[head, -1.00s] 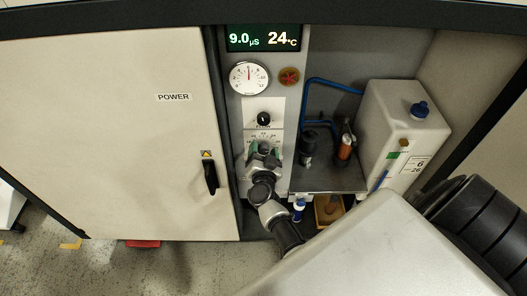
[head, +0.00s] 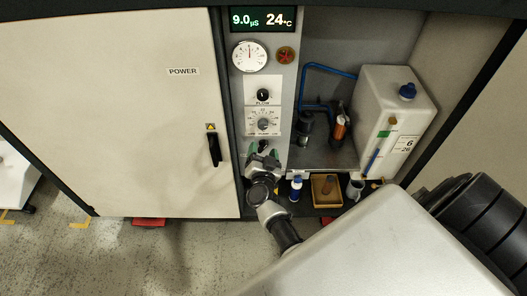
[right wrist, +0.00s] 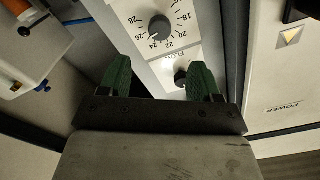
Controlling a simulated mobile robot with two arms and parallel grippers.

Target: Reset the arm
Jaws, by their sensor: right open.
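My right gripper (head: 263,148) is in front of the narrow control panel, just below the lower dial knob (head: 264,124) in the head view. In the right wrist view its two green fingers (right wrist: 158,80) stand apart with nothing between them. The dial knob (right wrist: 160,27) with its number scale shows beyond the fingers, and the small FLOW knob (right wrist: 181,77) shows by the right finger. The gripper looks clear of both knobs. My left gripper is not in view.
The POWER cabinet door (head: 120,110) with a black handle (head: 214,148) stands left of the panel. A white tank (head: 394,115), blue tubing (head: 330,70) and a yellow tray (head: 326,190) are at right. A display (head: 264,19) and gauge (head: 250,56) sit above.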

